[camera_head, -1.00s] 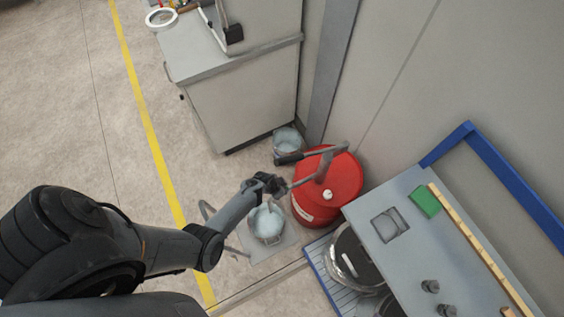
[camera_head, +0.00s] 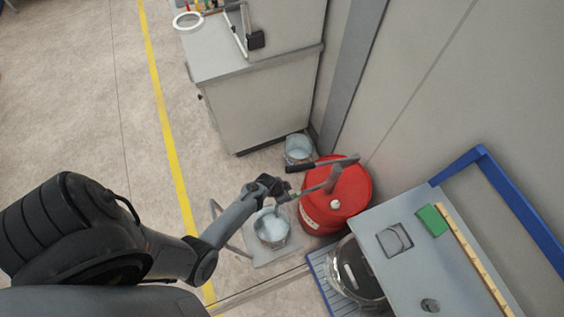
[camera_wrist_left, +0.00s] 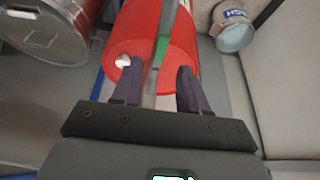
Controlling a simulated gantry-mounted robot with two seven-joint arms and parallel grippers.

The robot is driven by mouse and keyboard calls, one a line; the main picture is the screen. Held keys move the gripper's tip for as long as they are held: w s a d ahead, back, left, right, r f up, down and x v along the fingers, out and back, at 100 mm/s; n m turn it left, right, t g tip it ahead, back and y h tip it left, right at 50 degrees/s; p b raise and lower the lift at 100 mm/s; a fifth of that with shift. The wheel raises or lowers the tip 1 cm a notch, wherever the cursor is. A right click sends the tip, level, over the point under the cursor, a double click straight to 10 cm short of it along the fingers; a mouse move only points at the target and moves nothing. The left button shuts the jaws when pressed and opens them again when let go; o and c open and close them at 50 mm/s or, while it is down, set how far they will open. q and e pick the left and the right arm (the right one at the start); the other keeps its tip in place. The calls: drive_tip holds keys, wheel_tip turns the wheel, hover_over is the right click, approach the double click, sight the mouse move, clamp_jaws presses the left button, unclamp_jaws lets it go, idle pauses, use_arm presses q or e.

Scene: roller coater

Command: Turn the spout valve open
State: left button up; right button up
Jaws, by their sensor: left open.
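A red drum (camera_head: 335,205) stands on the floor with a grey pump on top and a grey spout pipe (camera_head: 315,188) reaching left over a metal bucket (camera_head: 271,229). In the left wrist view, a green part (camera_wrist_left: 162,47), perhaps the spout valve's handle, shows on the pipe, beside the red drum (camera_wrist_left: 180,55). My left gripper (camera_head: 277,190) is at the pipe's outer end. In the left wrist view my left gripper (camera_wrist_left: 158,78) is open, its two dark fingers on either side of the pipe; I cannot tell whether they touch it. My right gripper is not in view.
A pump lever with a black grip (camera_head: 301,167) extends above the spout. A second bucket (camera_head: 299,149) stands behind, by the grey cabinet (camera_head: 265,100). A grey table (camera_head: 400,265) with a blue frame is at right. Open floor (camera_head: 70,110) lies left.

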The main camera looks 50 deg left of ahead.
use_arm(q)
drive_tip(key=shift+p+v, duration=0.4)
drive_tip(key=shift+v, duration=2.2)
drive_tip(key=shift+s, duration=0.15)
